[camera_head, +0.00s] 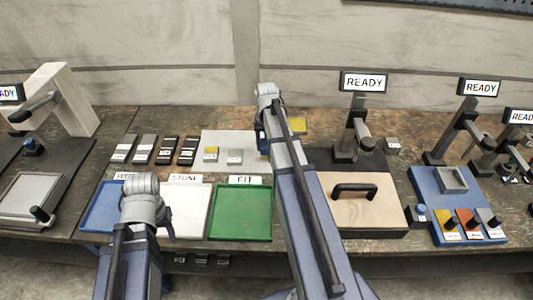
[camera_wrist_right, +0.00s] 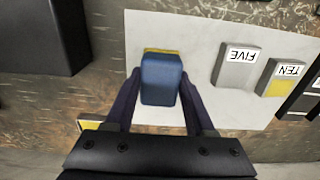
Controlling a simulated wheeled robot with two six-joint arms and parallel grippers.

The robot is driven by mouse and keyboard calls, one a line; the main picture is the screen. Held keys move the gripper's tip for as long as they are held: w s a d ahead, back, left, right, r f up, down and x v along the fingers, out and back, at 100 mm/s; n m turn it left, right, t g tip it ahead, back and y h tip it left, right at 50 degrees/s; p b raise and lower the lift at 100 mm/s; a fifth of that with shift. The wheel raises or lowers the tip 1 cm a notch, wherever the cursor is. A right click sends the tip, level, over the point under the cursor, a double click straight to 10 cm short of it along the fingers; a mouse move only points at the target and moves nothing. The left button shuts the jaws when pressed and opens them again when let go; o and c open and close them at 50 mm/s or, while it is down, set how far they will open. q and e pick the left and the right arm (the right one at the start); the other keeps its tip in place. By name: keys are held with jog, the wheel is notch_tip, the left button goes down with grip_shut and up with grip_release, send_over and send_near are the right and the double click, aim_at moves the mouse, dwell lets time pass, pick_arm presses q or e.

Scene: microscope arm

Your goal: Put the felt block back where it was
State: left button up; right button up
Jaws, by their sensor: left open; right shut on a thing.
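A blue block with a yellow strip along its far edge, which I take to be the felt block (camera_wrist_right: 161,80), is between the fingers of my right gripper (camera_wrist_right: 160,98) in the right wrist view. The gripper is shut on it. It is over the white sheet (camera_wrist_right: 200,30), near the sheet's edge; I cannot tell whether it touches. In the head view a bit of blue (camera_head: 263,144) shows beside my right arm, which hides the rest. My left gripper (camera_head: 165,225) is open in front of the trays, its fingers mostly hidden.
Grey blocks marked FIVE (camera_wrist_right: 236,68) and TEN (camera_wrist_right: 285,77) lie on the sheet. A yellow piece (camera_head: 298,125) lies right of my right arm. Blue (camera_head: 100,210), white (camera_head: 195,215) and green (camera_head: 242,213) trays stand in front. A microscope arm (camera_head: 352,135) stands right.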

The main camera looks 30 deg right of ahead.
aim_at(267, 151)
jog(key=shift+f+b, duration=1.35)
jog(key=shift+f, duration=0.3)
jog(key=shift+f, duration=0.2)
jog(key=o, duration=1.2)
jog(key=shift+r, duration=0.2)
notch_tip(267, 151, up, 12)
jog(key=p, duration=1.2)
